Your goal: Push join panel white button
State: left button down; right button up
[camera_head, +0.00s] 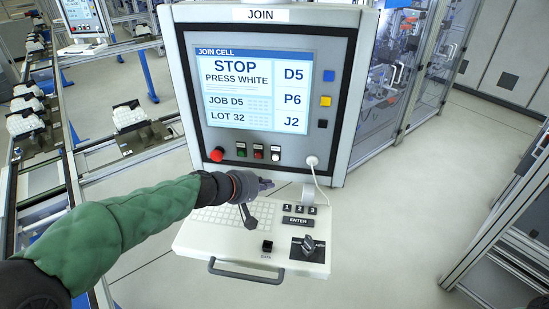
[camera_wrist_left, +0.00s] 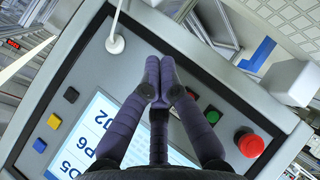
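The join panel (camera_head: 340,80) is a grey console with a lit screen (camera_head: 255,85) reading "STOP PRESS WHITE". Its white button (camera_head: 275,153) is at the right end of the row under the screen. In the wrist view I cannot make it out; the fingers cover that part of the row. My left gripper (camera_head: 268,184) is just below the white button in the head view, with no clear contact. In the wrist view its purple fingertips (camera_wrist_left: 159,75) are together and empty, over the panel face. My right gripper is not in view.
A red mushroom button (camera_head: 217,154), a green button (camera_head: 241,149) and a red button (camera_head: 258,151) sit left of the white one. A white cable (camera_head: 319,180) hangs at the right. A keyboard shelf (camera_head: 215,238) juts out below the gripper.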

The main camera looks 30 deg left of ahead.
aim_at(275, 157)
pick_arm(q)
jog(key=w+a+p, duration=0.1)
jog(key=w+a, duration=0.2)
jog(key=w, duration=0.5)
jog(key=shift+p, duration=0.3)
jog(key=shift+w, duration=0.15)
dwell(1.2)
jog(key=shift+w, duration=0.3)
jog(key=shift+w+a, duration=0.2)
jog(key=shift+w, duration=0.2)
dwell(0.8)
jog(key=shift+s, duration=0.15)
jog(key=shift+s+d+b, duration=0.3)
jog(key=shift+s+b, duration=0.25)
jog(key=shift+s, duration=0.15)
